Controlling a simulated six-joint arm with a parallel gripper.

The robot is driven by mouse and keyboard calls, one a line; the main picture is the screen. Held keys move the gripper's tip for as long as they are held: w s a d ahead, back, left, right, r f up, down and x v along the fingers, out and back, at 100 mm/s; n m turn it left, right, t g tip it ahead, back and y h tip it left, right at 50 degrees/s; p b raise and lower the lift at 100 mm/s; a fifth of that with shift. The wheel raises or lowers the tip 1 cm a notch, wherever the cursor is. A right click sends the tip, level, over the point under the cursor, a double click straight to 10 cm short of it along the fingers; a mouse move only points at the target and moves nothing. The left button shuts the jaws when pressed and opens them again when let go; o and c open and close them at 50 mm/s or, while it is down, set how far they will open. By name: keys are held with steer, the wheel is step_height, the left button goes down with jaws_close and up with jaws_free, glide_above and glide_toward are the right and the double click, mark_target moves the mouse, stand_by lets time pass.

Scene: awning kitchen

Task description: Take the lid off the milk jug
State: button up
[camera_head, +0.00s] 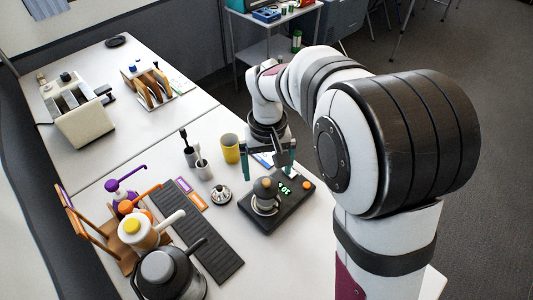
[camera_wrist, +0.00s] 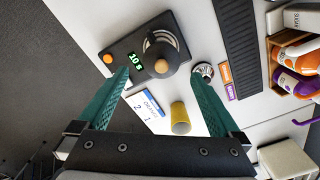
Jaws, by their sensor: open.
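In the wrist view the jug (camera_wrist: 155,42) is seen from above, with the orange knob (camera_wrist: 161,66) facing the camera. I take this to be the milk jug. My gripper (camera_head: 267,173) is open and empty, its two green fingers apart and pointing down above the jug. In the wrist view the gripper (camera_wrist: 160,75) has one finger to either side of the knob, with no visible contact.
A small round metal piece with a dark knob (camera_head: 220,195) lies left of the scale. A yellow cup (camera_head: 230,148) and two grey cups stand behind it. A dark ribbed mat (camera_head: 205,228), a kettle (camera_head: 170,270) and a bottle rack are further left.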

mark_target(266, 181)
step_height(266, 181, down, 5)
steer(key=shift+w+a, duration=0.1)
steer(key=shift+a, duration=0.05)
steer(key=c, duration=1.2)
